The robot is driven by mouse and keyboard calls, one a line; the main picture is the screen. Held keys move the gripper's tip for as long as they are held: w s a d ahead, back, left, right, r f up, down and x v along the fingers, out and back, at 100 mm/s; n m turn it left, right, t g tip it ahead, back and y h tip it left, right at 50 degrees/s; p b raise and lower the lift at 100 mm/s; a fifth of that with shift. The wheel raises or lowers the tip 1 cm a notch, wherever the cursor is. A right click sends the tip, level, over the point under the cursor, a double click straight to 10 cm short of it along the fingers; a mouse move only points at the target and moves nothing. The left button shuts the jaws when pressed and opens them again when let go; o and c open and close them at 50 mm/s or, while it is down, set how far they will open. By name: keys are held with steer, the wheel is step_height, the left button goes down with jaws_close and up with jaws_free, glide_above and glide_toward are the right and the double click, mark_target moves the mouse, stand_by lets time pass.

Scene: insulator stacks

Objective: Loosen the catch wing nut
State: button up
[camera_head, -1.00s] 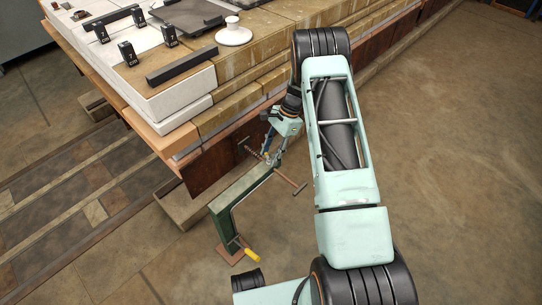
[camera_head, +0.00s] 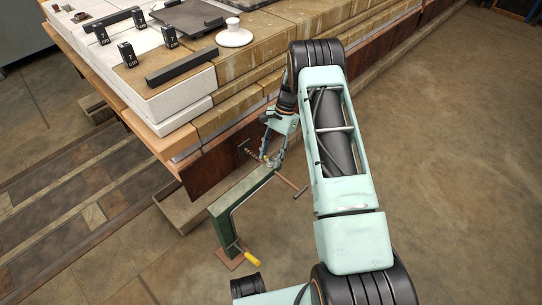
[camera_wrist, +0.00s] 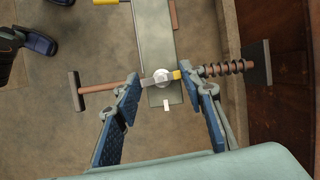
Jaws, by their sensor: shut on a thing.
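The wing nut (camera_wrist: 162,77) sits on top of a green post (camera_wrist: 158,42) in the wrist view. It has a round silver middle, one grey wing and one yellow wing. My gripper (camera_wrist: 161,78) has its two blue-padded fingers on either side of it, tips at the wing ends, shut on it. In the head view my gripper (camera_head: 270,158) is at the top end of the green post (camera_head: 235,200), and the nut is too small to make out there. A rod with a brown T-handle (camera_wrist: 77,91) and a spring (camera_wrist: 225,68) crosses beside the nut.
A stone-edged platform (camera_head: 235,90) stands behind the post, with a white knob (camera_head: 234,36) and black blocks on top. A yellow-handled lever (camera_head: 251,256) is low by the post's foot. The floor to the right is clear.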

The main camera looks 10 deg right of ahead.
steer(key=shift+s, duration=0.1)
steer(key=o, duration=1.2)
steer(key=shift+c, duration=0.2)
steer(key=v, duration=1.2)
steer(key=shift+a, duration=0.1)
